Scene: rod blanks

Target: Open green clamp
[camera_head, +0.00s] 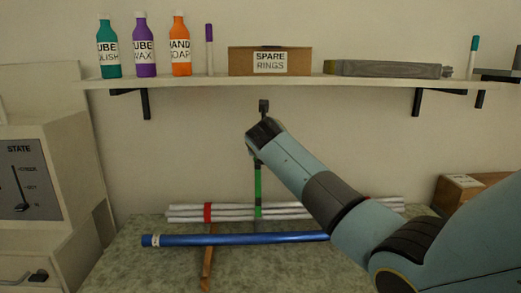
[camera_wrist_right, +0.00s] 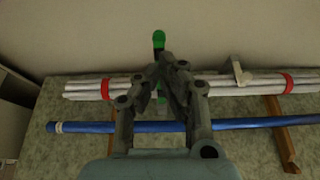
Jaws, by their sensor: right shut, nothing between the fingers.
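The green clamp shows in the head view as a narrow upright green bar (camera_head: 258,187) in front of the white rods. In the right wrist view, its green end (camera_wrist_right: 158,39) shows beyond my fingers, and more green shows between them. My right gripper (camera_wrist_right: 166,68) is shut and empty over the clamp, its fingertips overlapping the clamp in that view. Contact cannot be told. In the head view my right wrist hides most of the gripper. My left gripper is not in view.
White rods (camera_wrist_right: 118,86) with red bands lie in a bundle on wooden rests (camera_wrist_right: 281,143). A wall shelf (camera_head: 205,83) with bottles and a box (camera_head: 270,61) is above. A machine (camera_head: 45,190) stands left.

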